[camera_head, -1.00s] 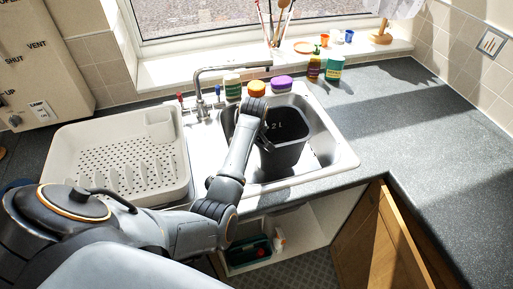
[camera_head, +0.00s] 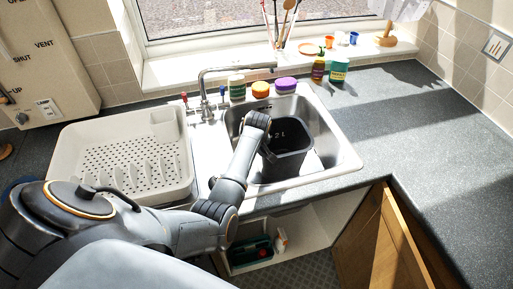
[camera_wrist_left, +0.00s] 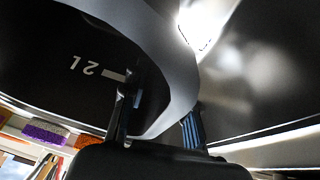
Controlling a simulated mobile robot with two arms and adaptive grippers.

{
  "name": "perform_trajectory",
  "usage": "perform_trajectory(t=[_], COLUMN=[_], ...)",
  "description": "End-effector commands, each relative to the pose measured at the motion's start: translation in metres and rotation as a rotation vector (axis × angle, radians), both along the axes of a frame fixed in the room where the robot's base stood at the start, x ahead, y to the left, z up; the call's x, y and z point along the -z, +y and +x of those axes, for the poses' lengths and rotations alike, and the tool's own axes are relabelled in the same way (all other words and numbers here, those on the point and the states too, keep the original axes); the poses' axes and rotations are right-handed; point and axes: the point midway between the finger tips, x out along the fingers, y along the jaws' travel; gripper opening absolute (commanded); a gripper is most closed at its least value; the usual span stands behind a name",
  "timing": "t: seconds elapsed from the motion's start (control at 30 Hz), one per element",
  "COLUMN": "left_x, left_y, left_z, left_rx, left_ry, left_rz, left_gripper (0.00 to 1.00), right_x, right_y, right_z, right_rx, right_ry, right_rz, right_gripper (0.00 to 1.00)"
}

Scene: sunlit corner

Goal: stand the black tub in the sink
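The black tub (camera_head: 288,163) stands upright, or nearly so, inside the metal sink (camera_head: 345,160), towards its right part. Whether its base touches the sink floor is hidden. My left gripper (camera_head: 264,143) reaches down to the tub's left rim. In the left wrist view the tub (camera_wrist_left: 60,70) fills the left side, with a "2L" mark on its inner wall. The fingers of my left gripper (camera_wrist_left: 160,118) straddle the grey rim, one inside and one outside, and appear shut on it. My right gripper is not in view.
A white draining rack (camera_head: 125,170) lies left of the sink. A tap (camera_head: 205,95) stands at the sink's back left. Jars, a purple sponge (camera_head: 286,85) and bottles (camera_head: 338,72) line the back. The right counter (camera_head: 440,140) is clear. A cupboard door (camera_head: 375,240) hangs open below.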

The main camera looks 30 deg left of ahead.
Motion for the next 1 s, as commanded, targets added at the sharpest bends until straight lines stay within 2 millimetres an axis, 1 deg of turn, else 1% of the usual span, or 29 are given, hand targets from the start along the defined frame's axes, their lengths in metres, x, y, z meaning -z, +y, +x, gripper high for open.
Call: perform_trajectory(t=[0.17, 0.37, 0.57, 0.8, 0.9, 1.0], left_x=[0.000, -0.011, -0.039, -0.080, -0.095, -0.105], left_y=[0.000, -0.002, -0.009, -0.019, -0.023, -0.025], left_z=[0.000, -0.002, -0.011, -0.026, -0.031, -0.035], left_rx=[0.000, 0.000, 0.000, 0.000, 0.001, 0.001], left_ry=[0.000, -0.001, -0.004, -0.004, -0.004, -0.001], left_rz=[0.000, 0.000, 0.001, 0.000, 0.001, 0.002], left_gripper=[0.28, 0.28, 0.28, 0.28, 0.28, 0.28], right_x=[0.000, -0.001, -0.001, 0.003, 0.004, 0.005], right_y=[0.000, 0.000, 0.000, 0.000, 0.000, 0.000], right_z=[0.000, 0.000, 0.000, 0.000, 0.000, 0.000], right_rx=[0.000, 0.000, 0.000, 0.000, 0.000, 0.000], right_ry=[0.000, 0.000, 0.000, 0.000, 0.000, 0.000], right_rz=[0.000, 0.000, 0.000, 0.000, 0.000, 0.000], right_gripper=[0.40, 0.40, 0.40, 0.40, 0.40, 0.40])
